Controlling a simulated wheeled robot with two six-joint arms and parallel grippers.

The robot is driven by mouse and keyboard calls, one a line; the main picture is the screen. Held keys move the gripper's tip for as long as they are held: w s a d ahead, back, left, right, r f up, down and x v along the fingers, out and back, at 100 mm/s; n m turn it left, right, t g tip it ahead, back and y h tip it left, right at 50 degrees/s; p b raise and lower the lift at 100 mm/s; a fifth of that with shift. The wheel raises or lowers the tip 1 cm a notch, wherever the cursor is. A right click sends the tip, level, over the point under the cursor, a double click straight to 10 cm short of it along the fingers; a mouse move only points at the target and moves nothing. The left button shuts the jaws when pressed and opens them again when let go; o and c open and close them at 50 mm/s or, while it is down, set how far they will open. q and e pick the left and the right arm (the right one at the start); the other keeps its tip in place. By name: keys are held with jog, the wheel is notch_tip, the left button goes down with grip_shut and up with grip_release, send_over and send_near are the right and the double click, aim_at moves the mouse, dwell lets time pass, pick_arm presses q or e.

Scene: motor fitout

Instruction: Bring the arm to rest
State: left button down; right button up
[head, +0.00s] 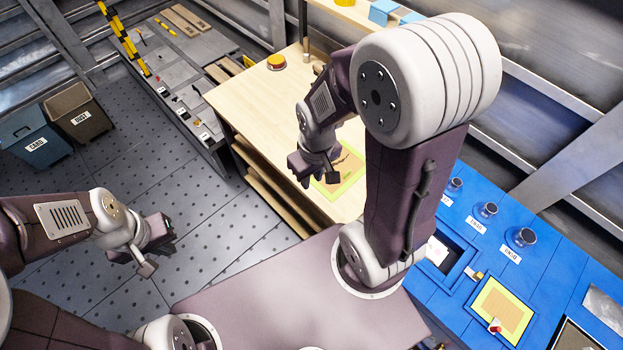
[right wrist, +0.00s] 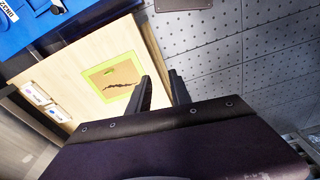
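My right gripper (head: 315,172) hangs above the near edge of the pale wooden bench, beside a yellow-green framed pad (head: 345,176). In the right wrist view its two dark fingers (right wrist: 162,92) stand apart with nothing between them. The bench (right wrist: 60,70) and the framed pad (right wrist: 112,75) lie beyond them. My left gripper (head: 158,238) is out over the dark floor at the left, clear of any object. Its fingers are too small and dark to tell whether they are open.
A blue bench (head: 560,270) stands at the right with several dark round knobs and a second framed pad (head: 503,308). An orange-topped button (head: 276,62) sits on the wooden bench. Blue (head: 36,138) and brown (head: 78,112) bins stand at the left. The floor (head: 190,190) between is clear.

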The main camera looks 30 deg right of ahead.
jog(key=shift+s+a+f+m+b, duration=0.35)
jog(key=shift+s+m+b, duration=0.15)
jog(key=shift+m, duration=0.4)
dwell(0.7)
